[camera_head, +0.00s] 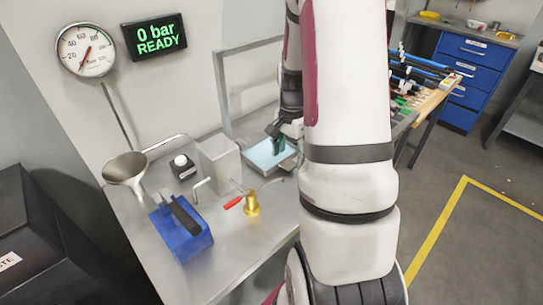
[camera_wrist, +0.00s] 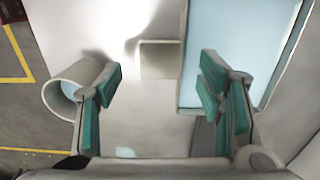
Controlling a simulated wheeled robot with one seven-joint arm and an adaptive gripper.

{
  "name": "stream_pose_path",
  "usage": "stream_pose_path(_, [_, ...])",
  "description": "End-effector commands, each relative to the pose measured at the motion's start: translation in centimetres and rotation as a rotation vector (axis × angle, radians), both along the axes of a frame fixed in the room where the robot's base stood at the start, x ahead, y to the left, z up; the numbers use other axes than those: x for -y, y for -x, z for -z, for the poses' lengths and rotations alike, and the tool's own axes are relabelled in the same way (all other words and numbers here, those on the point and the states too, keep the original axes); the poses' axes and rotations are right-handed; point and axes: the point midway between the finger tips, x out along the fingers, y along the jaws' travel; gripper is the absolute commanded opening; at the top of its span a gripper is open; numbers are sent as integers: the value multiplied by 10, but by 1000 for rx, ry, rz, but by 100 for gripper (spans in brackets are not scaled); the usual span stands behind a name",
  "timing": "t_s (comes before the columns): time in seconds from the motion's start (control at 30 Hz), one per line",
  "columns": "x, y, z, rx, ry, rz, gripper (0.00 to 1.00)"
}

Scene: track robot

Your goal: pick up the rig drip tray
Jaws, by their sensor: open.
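The rig drip tray (camera_head: 262,166) is a shallow light-blue tray with a pale rim, lying on the grey bench behind the brass valve. In the wrist view its blue floor and rim (camera_wrist: 184,101) fill the upper right. A small pale block or tab (camera_wrist: 160,60) borders the tray's left side; I cannot tell if it is joined to it. My gripper (camera_wrist: 164,82) is open, with green finger pads apart on either side of this tab, the right finger overlapping the tray rim. In the head view my gripper (camera_head: 277,142) is over the tray, partly hidden by my arm.
A pale hollow cylinder (camera_wrist: 72,90) lies beside the left finger. On the bench are a grey box (camera_head: 219,163), a brass valve with red lever (camera_head: 252,205), a blue block with black handle (camera_head: 182,234) and a funnel (camera_head: 126,169). The gauge display reads 0 bar READY.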

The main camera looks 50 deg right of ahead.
Motion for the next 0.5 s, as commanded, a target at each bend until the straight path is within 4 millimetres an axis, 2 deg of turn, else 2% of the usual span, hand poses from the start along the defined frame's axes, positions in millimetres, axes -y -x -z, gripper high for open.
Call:
stream_pose_path(0.1, [-2,0,18,-2,-2,1,61])
stream_pose_path(0.2, [-1,-1,27,-1,-1,1,61])
stream_pose_path(0.47, [-1,-1,31,1,0,0,61])
stream_pose_path(0.5, [-1,-1,31,1,0,0,59])
